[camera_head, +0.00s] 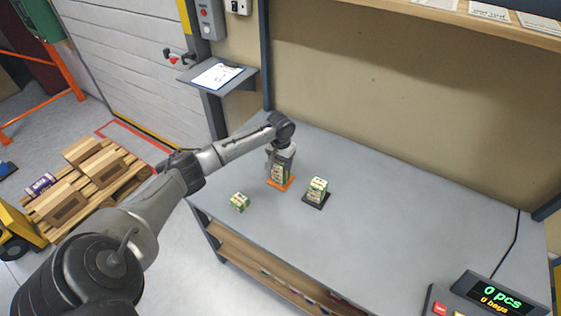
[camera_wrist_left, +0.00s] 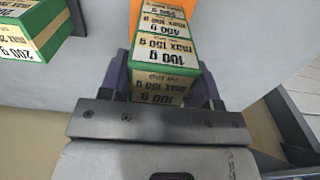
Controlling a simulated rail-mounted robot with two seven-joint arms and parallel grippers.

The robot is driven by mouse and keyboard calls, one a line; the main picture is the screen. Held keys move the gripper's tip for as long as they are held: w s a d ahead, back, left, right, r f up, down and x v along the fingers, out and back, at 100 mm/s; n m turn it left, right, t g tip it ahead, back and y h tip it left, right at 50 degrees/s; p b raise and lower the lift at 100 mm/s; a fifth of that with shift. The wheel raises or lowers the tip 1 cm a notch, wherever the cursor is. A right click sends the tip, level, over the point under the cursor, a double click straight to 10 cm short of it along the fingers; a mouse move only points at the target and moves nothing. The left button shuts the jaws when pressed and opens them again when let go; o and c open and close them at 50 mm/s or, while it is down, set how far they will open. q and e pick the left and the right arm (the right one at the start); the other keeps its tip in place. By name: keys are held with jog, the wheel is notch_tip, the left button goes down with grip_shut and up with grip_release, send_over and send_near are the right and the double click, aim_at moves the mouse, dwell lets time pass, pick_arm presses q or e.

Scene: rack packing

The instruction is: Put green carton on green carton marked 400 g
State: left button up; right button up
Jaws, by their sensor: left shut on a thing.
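My left gripper (camera_head: 282,157) is shut on a green and cream carton marked 100 g (camera_wrist_left: 163,57), which also reads max 150 g. It holds this carton upright over the orange mat (camera_head: 281,184). Directly below it is the green carton marked 400 g (camera_wrist_left: 163,28); the two look in line, and I cannot tell whether they touch. In the wrist view the gripper's fingers (camera_wrist_left: 163,80) flank the held carton. My right gripper is not in view.
A carton (camera_head: 317,187) stands on a black mat (camera_head: 316,201) to the right; its 200 g face (camera_wrist_left: 22,38) shows in the wrist view. Another green carton (camera_head: 240,202) lies near the table's front left. The right side of the table (camera_head: 400,215) is clear up to the scale display (camera_head: 497,298).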

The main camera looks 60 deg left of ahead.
pick_arm(q)
jog(key=o, duration=1)
jog(key=shift+f, duration=0.1)
jog(key=shift+c, duration=0.2)
